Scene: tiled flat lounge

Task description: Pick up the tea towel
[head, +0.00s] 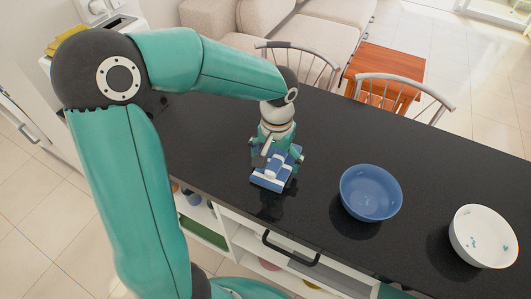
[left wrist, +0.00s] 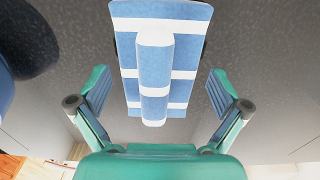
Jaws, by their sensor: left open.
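The tea towel (head: 273,178) is blue with white stripes, folded, with a raised ridge along its middle. It lies on the black counter near the front edge. It also shows in the left wrist view (left wrist: 190,55), at the top middle. My left gripper (head: 278,152) is open and points down over the towel's far part. In the left wrist view its two fingers (left wrist: 160,85) are spread, one to each side of the towel's ridge, with clear gaps. The fingers hide part of the towel in the head view. My right gripper is not in view.
A blue bowl (head: 370,193) stands on the black counter (head: 330,125) right of the towel. A white bowl (head: 484,236) stands further right. Two chairs with metal backs (head: 405,82) stand behind the counter. The counter between towel and blue bowl is clear.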

